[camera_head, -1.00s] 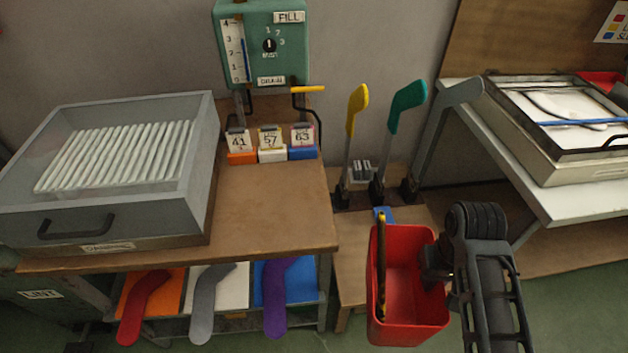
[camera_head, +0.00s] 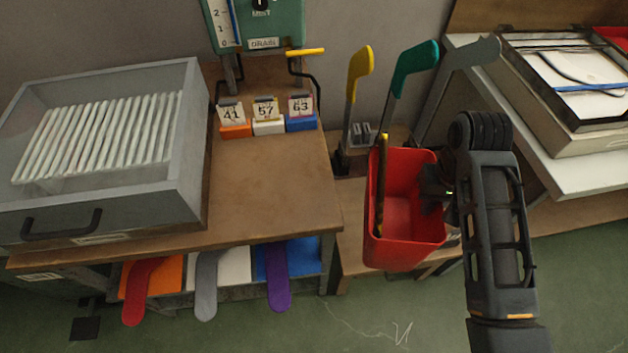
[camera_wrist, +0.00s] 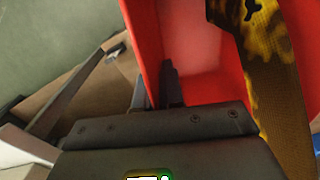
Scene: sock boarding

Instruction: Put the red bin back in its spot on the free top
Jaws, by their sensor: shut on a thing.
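The red bin (camera_head: 403,258) is held upright in the head view, at the front of the low wooden stand between the two tables. A dark stick with a yellow top (camera_head: 380,185) shows at its left side. My gripper (camera_head: 437,192) is shut on the bin's right wall. In the wrist view the fingers (camera_wrist: 158,92) close on the red wall (camera_wrist: 142,35), and a yellow and black patterned strip (camera_wrist: 265,70) crosses the right side. The low stand's top (camera_head: 350,205) is partly bare and partly hidden behind the bin. I cannot tell whether the bin touches it.
Yellow (camera_head: 359,70), teal (camera_head: 412,65) and grey (camera_head: 470,60) boards stand behind the bin. The brown table (camera_head: 265,200) has a clear front area beside a glass-topped box (camera_head: 190,150) and number cards (camera_head: 266,112). A white table (camera_head: 530,150) with a framed tray stands at right.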

